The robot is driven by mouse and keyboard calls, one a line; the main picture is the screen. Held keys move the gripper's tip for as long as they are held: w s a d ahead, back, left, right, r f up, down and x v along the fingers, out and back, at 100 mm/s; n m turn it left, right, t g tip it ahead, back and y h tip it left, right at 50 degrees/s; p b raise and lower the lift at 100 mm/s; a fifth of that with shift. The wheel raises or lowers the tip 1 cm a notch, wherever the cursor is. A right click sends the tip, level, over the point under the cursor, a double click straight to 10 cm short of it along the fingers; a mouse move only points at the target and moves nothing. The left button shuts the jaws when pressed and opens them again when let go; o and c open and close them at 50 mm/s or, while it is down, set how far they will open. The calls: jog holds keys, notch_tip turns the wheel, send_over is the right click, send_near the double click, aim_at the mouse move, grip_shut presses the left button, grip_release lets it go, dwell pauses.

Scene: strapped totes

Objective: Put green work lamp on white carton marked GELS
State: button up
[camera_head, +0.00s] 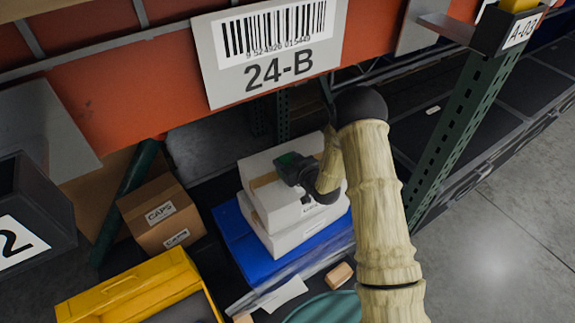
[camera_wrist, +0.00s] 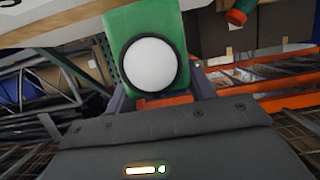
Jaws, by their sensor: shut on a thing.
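The green work lamp (camera_wrist: 152,20) with a round white lens fills the upper middle of the wrist view, between the fingers of my gripper (camera_wrist: 160,92). In the head view the lamp (camera_head: 288,159) is a small green patch at the tip of my gripper (camera_head: 293,166), over the top of a white carton (camera_head: 288,208). Whether the lamp touches the carton top is not clear. A second white carton lies under the first. The label on the upper carton's front is too small to read and partly hidden by my arm.
The white cartons stand on a blue tote (camera_head: 236,235) under an orange shelf beam with a 24-B sign (camera_head: 270,50). Brown CAPS cartons (camera_head: 158,205) stand to the left. A yellow tote (camera_head: 120,290) is in front. A green rack post (camera_head: 462,130) rises on the right.

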jog(key=shift+f, duration=0.6)
jog(key=shift+a+f, duration=0.2)
jog(key=shift+f, duration=0.2)
jog(key=shift+d+f, duration=0.1)
jog(key=shift+f, duration=0.05)
jog(key=o, duration=1.1)
jog(key=shift+d, duration=0.15)
jog(key=shift+s+r, duration=0.15)
jog(key=shift+r, duration=0.05)
jog(key=b+v, duration=0.2)
jog(key=v, duration=0.9)
jog(key=shift+s+d, duration=0.15)
jog(key=shift+s, duration=0.15)
